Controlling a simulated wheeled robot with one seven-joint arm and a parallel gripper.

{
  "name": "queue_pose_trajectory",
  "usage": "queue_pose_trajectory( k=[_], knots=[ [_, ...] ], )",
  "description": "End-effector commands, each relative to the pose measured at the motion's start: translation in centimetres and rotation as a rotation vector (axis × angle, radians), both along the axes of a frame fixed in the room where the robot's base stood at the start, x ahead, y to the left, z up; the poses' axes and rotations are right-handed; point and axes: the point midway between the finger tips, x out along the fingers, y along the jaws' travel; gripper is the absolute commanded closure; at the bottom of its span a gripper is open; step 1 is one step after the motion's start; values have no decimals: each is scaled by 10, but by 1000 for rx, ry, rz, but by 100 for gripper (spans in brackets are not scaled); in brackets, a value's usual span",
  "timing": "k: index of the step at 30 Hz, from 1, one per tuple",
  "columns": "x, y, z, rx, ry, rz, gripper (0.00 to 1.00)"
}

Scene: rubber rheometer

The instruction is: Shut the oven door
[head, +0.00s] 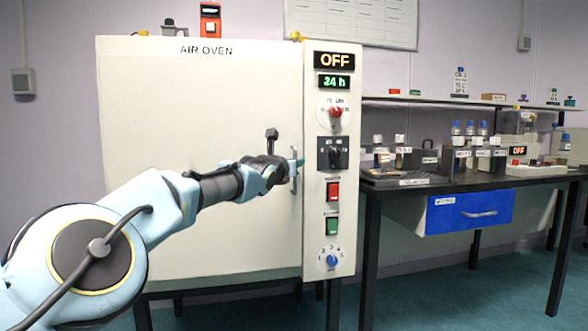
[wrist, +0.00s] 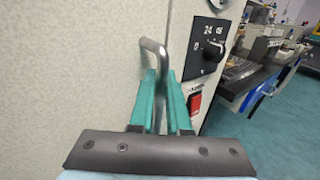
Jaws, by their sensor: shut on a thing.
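The air oven (head: 205,46) is a large cream box on a dark stand. Its door (head: 190,110) covers the front, with its right edge beside the control panel (head: 342,262). The door looks shut or nearly so; I cannot tell if it is fully flush. The metal bar handle (head: 293,151) is at the door's right edge and also shows in the wrist view (wrist: 152,46). My gripper (head: 293,169) is at the handle. In the wrist view its teal fingers (wrist: 163,78) are shut on the bar, one on each side.
The panel has an OFF display (head: 334,60), knobs, a red switch (head: 333,191) and a green switch (head: 332,225). A dark bench (head: 450,184) with bottles and a blue drawer (head: 468,212) stands to the right. Floor (head: 430,300) shows below it.

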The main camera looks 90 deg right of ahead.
Motion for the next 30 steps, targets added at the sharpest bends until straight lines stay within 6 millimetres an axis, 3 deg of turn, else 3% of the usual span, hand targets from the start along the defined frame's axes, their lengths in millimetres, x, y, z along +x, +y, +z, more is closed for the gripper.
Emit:
queue_pose_trajectory(
  k=[1,10,11,19,30],
  knots=[
    [10,-3,-2,1,-5,13,100],
    [10,-3,1,-1,-4,14,100],
    [10,-3,1,-2,-3,14,84],
    [10,-2,2,-5,-2,13,55],
    [11,17,-1,-10,-5,4,55]
  ],
)
